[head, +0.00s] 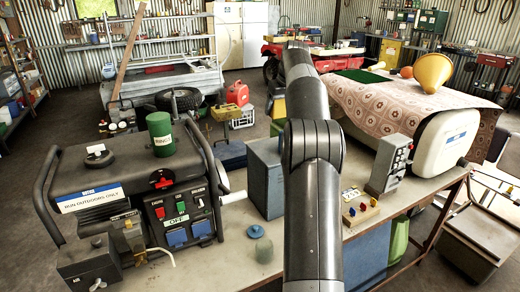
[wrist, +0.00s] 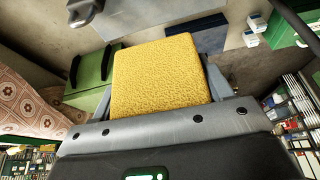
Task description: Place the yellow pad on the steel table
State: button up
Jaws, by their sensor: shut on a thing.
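In the wrist view my gripper (wrist: 160,104) is shut on the yellow pad (wrist: 158,68), a square, rough-textured block. The grey fingers lie along its left and right sides. The pad is held clear of the floor, with a blue-grey flat surface (wrist: 190,34) beyond it; I cannot tell whether that is the steel table. I cannot tell for sure which table is the steel one.
A generator (head: 140,190), a blue-grey box (head: 265,178) and a grey control box (head: 390,165) stand on the near table. A green box (wrist: 92,75) is left of the pad.

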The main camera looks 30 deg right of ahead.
jog(key=s+d+m+h, duration=0.1)
jog(key=s+d+m, duration=0.15)
jog(key=s, duration=0.55)
jog(key=s+d+m+h, duration=0.15)
jog(key=s+d, duration=0.25)
jog(key=s, duration=0.4)
jog(key=s+a+f+m+g, duration=0.1)
jog(key=s+a+f+m, duration=0.15)
jog(key=s+f, duration=0.8)
jog(key=w+d+f+n+y, duration=0.2)
jog(key=d+f+n+y, duration=0.1)
jog(key=d+f+n, duration=0.5)
jog(key=w+d+f+n+y, duration=0.25)
jog(key=d+f+n, duration=0.45)
jog(key=d, duration=0.4)
jog(key=shift+n, duration=0.45)
jog(key=w+a+f, duration=0.1)
jog(key=w, duration=0.2)
jog(key=w+a+f, duration=0.1)
jog(key=w+f, duration=0.1)
jog(key=w, duration=0.1)
jog(key=w+a+f, duration=0.1)
jog(key=w+f, duration=0.1)
jog(key=w, duration=0.2)
jog(key=shift+a+f, duration=0.2)
jog(key=shift+a, duration=0.1)
jog(key=shift+f, duration=2.05)
